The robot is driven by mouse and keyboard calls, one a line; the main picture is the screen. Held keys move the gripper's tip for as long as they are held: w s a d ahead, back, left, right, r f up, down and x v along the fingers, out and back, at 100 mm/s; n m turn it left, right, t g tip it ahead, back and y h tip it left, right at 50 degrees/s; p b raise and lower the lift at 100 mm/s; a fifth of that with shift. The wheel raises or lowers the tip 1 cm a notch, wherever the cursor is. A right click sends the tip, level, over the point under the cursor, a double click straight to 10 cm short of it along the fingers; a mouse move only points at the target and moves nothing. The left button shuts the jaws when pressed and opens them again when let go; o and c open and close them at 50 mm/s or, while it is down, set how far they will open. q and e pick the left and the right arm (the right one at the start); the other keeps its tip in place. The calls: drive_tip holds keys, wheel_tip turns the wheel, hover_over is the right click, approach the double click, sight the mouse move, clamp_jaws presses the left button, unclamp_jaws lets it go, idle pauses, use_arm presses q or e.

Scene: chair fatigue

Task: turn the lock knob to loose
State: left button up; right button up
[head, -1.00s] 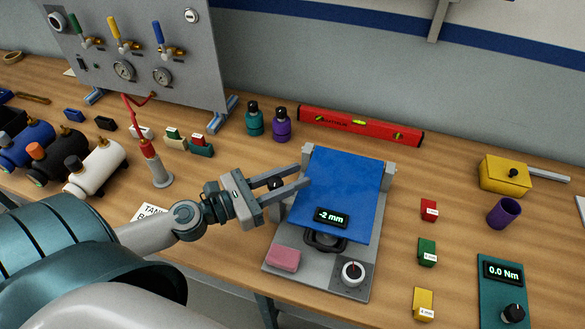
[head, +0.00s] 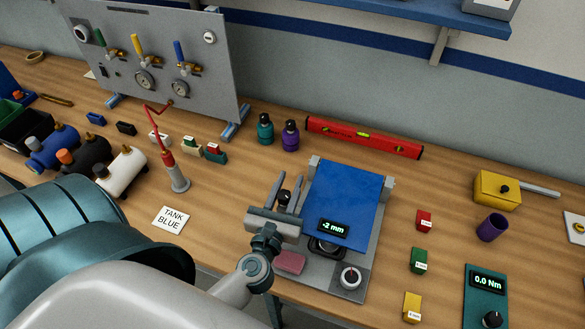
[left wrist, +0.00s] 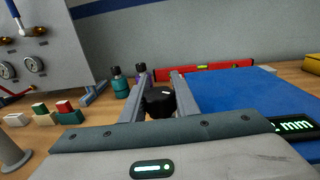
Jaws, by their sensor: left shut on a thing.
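A test rig with a blue plate (head: 342,200) and a grey base stands on the bench; its small display reads -2 mm. A black knob (head: 284,196) sits at the rig's left side. My left gripper (head: 288,186) points away from me, with its two fingers on either side of this knob and shut on it. The left wrist view shows the black knob (left wrist: 159,101) between the fingers. A round dial (head: 350,278) with a white mark is on the front right of the base. My right gripper is out of view.
A pink block (head: 290,262) lies on the base. Teal (head: 265,130) and purple (head: 290,136) bottles and a red level (head: 364,137) stand behind the rig. Small coloured blocks and a purple cup (head: 492,228) are to the right. A red-topped stand (head: 175,170) is left.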

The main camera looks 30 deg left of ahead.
use_arm(q)
drive_tip(key=n+y, duration=0.1)
drive_tip(key=n+g+y+b, duration=0.1)
drive_tip(key=y, duration=0.1)
drive_tip(key=a+n+g+y, duration=0.1)
drive_tip(key=y, duration=0.1)
drive_tip(key=shift+s+n, duration=0.25)
drive_tip(key=shift+n, duration=0.05)
drive_tip(key=shift+g, duration=0.3)
drive_tip(key=o, duration=1.1)
drive_tip(key=shift+c, duration=0.2)
drive_tip(key=shift+d, duration=0.1)
